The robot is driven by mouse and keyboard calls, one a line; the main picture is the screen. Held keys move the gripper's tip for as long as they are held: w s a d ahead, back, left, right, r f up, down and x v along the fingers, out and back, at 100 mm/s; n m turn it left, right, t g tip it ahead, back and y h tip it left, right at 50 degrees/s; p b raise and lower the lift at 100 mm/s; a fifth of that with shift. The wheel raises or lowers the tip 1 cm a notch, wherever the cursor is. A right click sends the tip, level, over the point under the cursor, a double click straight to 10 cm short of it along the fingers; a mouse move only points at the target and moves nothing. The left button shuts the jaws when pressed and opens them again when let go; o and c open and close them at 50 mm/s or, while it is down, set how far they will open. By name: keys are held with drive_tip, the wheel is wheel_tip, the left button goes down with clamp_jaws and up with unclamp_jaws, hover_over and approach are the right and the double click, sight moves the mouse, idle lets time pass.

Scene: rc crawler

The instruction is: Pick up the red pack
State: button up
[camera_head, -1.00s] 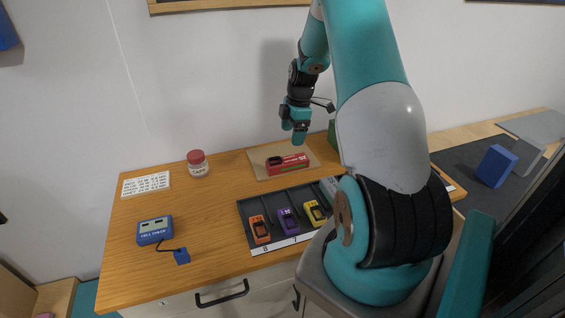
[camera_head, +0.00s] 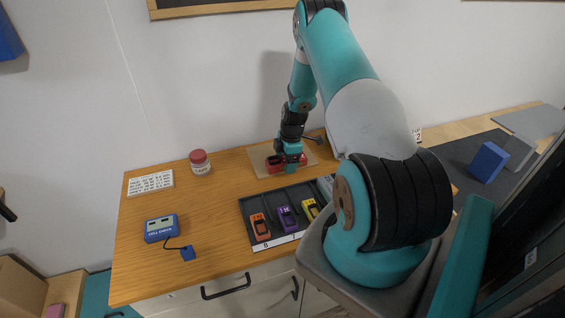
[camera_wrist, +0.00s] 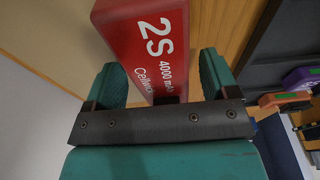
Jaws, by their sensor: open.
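The red pack (camera_head: 272,164) lies on a tan board (camera_head: 258,151) at the back of the wooden table. In the wrist view my gripper (camera_wrist: 160,85) is open, with one teal finger on each side of the near end of the pack. I cannot tell whether either finger touches it.
A red-lidded jar (camera_head: 200,163), a white label card (camera_head: 150,183) and a blue cell checker (camera_head: 161,228) are to the left.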

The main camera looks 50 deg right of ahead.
drive_tip(key=shift+c, duration=0.5)
drive_tip(key=c, duration=1.2)
